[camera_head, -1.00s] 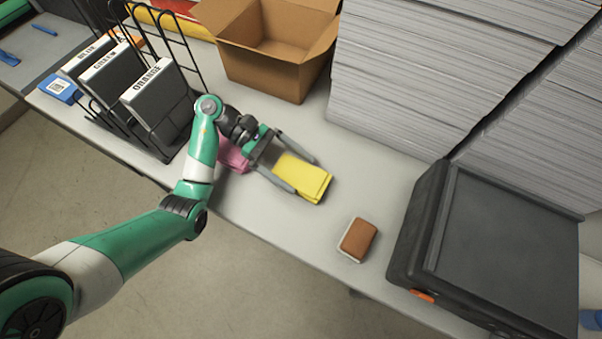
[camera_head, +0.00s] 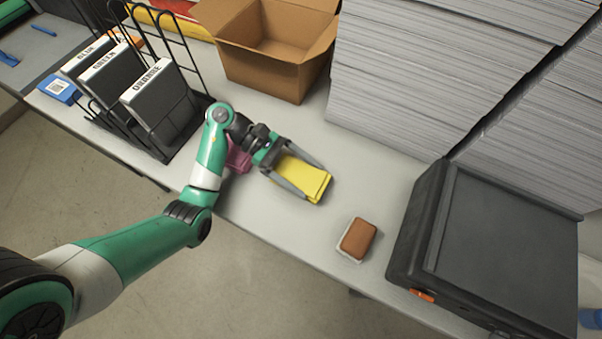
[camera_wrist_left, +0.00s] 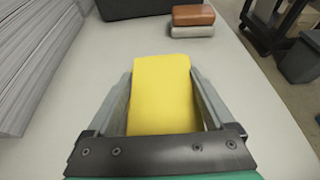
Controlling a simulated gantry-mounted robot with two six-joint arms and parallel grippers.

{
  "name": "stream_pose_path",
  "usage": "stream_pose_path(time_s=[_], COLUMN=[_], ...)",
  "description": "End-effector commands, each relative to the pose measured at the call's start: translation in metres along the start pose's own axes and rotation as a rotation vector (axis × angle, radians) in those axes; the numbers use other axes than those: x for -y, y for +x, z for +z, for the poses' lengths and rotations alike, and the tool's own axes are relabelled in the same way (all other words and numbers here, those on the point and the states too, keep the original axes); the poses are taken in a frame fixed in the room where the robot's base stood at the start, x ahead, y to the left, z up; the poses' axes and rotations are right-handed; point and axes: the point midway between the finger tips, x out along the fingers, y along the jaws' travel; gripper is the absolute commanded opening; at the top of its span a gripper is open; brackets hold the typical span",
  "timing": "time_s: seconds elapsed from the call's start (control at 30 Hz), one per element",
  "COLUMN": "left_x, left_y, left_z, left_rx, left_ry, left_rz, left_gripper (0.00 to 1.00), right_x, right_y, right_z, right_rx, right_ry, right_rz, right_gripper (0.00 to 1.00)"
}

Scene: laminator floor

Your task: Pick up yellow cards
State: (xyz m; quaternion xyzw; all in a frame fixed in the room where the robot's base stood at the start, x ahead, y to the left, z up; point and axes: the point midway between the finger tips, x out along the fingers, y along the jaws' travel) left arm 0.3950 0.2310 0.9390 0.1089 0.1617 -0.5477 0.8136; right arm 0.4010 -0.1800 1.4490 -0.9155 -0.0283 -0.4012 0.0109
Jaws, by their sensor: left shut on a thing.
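The yellow cards (camera_head: 303,178) lie as a stack on the light table. They also fill the middle of the left wrist view (camera_wrist_left: 162,95). My left gripper (camera_head: 315,182) reaches over them from the left, with one finger along each long side, shut on the stack. In the left wrist view, the gripper (camera_wrist_left: 163,90) has its two grey fingers against the sides of the cards. The near end of the stack is hidden under the gripper body. My right gripper is not in view.
A pink stack (camera_head: 238,158) lies just behind my left wrist. A brown and white block (camera_head: 358,239) and a black machine (camera_head: 490,245) stand to the right. A cardboard box (camera_head: 265,65), a file rack (camera_head: 165,145) and tall paper stacks (camera_head: 430,75) stand behind.

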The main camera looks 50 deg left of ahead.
Motion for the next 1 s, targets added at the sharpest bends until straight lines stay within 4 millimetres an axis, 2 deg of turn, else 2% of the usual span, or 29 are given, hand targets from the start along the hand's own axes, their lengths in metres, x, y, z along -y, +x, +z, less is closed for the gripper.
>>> stream_pose_path(time_s=[0.27, 0.47, 0.7, 0.9, 1.0], left_x=[0.0, 0.003, 0.056, 0.107, 0.123], left_y=[-0.003, -0.015, -0.025, -0.019, -0.018], left_z=[0.007, 0.037, 0.099, 0.121, 0.129], left_rx=[0.0, 0.0, 0.0, 0.0, 0.001], left_ry=[0.002, 0.005, 0.005, 0.002, 0.0], left_rz=[0.001, 0.002, 0.0, 0.0, 0.0], left_gripper=[0.13, 0.13, 0.13, 0.13, 0.13], right_x=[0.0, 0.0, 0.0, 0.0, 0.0], right_y=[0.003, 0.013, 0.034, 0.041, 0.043], right_z=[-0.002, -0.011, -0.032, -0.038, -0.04], right_rx=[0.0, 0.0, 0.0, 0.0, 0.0], right_ry=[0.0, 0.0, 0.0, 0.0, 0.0], right_rz=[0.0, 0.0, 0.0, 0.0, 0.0], right_gripper=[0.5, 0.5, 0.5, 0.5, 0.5])
